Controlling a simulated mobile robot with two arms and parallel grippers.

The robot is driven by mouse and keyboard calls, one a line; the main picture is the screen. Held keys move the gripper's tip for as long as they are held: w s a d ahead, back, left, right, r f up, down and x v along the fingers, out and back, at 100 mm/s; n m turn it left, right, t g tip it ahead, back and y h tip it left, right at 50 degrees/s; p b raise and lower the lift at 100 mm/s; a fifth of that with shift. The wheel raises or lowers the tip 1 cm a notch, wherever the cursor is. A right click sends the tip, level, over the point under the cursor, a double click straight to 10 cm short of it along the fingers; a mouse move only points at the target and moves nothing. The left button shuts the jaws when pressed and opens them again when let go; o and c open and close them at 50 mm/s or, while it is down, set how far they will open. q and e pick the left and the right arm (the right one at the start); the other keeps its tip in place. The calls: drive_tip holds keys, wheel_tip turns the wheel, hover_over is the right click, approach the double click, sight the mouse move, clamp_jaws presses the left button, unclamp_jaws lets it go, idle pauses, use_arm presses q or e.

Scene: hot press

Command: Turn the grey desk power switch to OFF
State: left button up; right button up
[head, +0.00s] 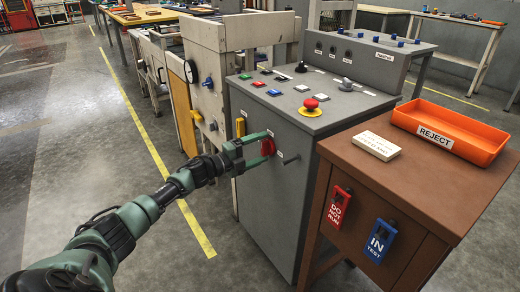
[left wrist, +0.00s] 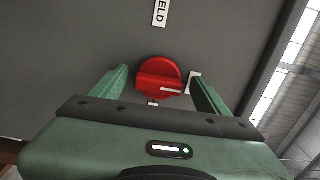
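The grey desk (head: 275,185) has a red rotary switch (head: 268,147) on its front side. In the left wrist view the red switch (left wrist: 160,72) is a round knob with a raised bar and a white mark near the bar's right end. My left gripper (head: 262,149) is at the switch with its fingers apart. In the left wrist view the fingers of the left gripper (left wrist: 160,84) stand either side of the knob. Contact with the knob cannot be told. My right gripper is not in view.
The desk top carries a red emergency button (head: 311,103) and several coloured buttons. A brown cabinet (head: 400,180) with an orange reject tray (head: 450,131) stands at the right. The floor at left is clear.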

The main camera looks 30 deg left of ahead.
use_arm(q)
drive_tip(key=shift+s, duration=0.1)
drive_tip(key=p+v, duration=0.1)
drive_tip(key=v, duration=0.6)
drive_tip(key=shift+s, duration=0.3)
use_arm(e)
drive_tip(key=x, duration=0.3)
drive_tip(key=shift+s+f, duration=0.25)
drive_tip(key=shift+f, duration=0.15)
use_arm(q)
drive_tip(key=shift+a, duration=0.1)
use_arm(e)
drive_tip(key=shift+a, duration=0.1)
